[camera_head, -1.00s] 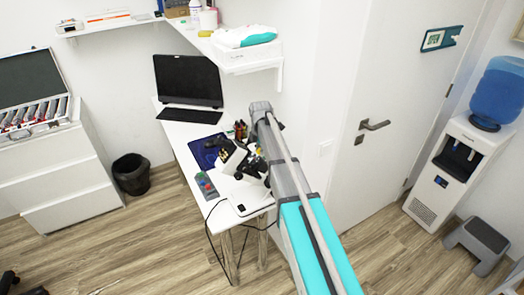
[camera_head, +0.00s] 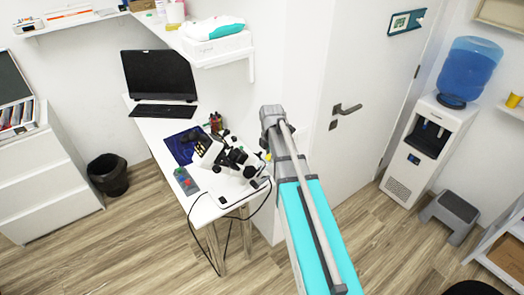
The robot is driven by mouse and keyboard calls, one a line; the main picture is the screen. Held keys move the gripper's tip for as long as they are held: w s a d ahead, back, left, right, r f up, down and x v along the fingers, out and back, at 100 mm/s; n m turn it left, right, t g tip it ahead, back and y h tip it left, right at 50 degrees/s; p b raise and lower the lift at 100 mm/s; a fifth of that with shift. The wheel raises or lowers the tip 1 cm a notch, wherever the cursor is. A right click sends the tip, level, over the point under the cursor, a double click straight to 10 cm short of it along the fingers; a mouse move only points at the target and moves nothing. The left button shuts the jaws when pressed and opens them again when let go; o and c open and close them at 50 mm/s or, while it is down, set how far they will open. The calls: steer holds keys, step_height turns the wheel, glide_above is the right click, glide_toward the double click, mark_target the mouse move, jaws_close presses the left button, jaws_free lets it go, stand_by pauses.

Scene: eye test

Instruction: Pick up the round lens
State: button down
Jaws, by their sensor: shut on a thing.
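I cannot make out the round lens in this view. My gripper is not visible; my grey and turquoise arm reaches away from the lower right, and its far end hides what lies behind it. A small yellow patch (camera_head: 267,156) shows beside the arm's far end, too small to identify. A white and black microscope (camera_head: 209,153) stands on the white desk (camera_head: 150,124), to the left of the arm.
The desk also bears a laptop (camera_head: 158,76), a dark blue mat (camera_head: 179,147), a grey case with coloured spots (camera_head: 186,181) and a pen holder (camera_head: 215,124). A bin (camera_head: 107,175), a water dispenser (camera_head: 428,145) and a grey step stool (camera_head: 452,213) stand on the floor.

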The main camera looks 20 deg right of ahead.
steer(key=shift+s+d, duration=0.4)
steer(key=shift+s, duration=0.15)
steer(key=shift+f, duration=0.15)
steer(key=shift+f+b, duration=0.6)
steer(key=shift+b, duration=0.15)
steer(key=shift+a, duration=0.15)
